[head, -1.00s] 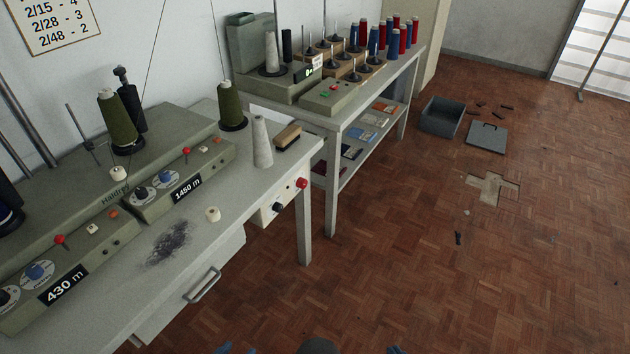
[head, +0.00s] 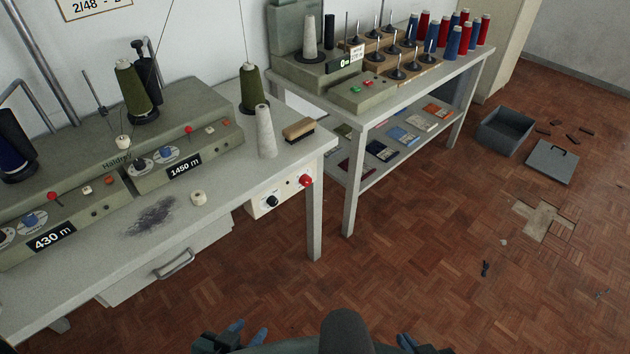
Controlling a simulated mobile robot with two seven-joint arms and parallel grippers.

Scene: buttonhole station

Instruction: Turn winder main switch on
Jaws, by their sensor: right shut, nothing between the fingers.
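A pale switch box (head: 287,193) hangs under the front right edge of the near table. It carries a black rotary knob (head: 272,201) and a red round button (head: 306,181); the knob's setting is too small to read. The grey-green winder (head: 110,165) stands on the table above, with displays reading 430 m and 1450 m. My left gripper (head: 248,333) is at the bottom edge, its blue fingertips apart and empty, well below the switch box. My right gripper (head: 408,341) is partly cut off at the bottom edge, shut and empty, also away from the box.
A drawer handle (head: 174,264) sticks out in front. A second table (head: 349,135) holds another machine and spools. A grey crate (head: 505,131) and its lid lie on the floor.

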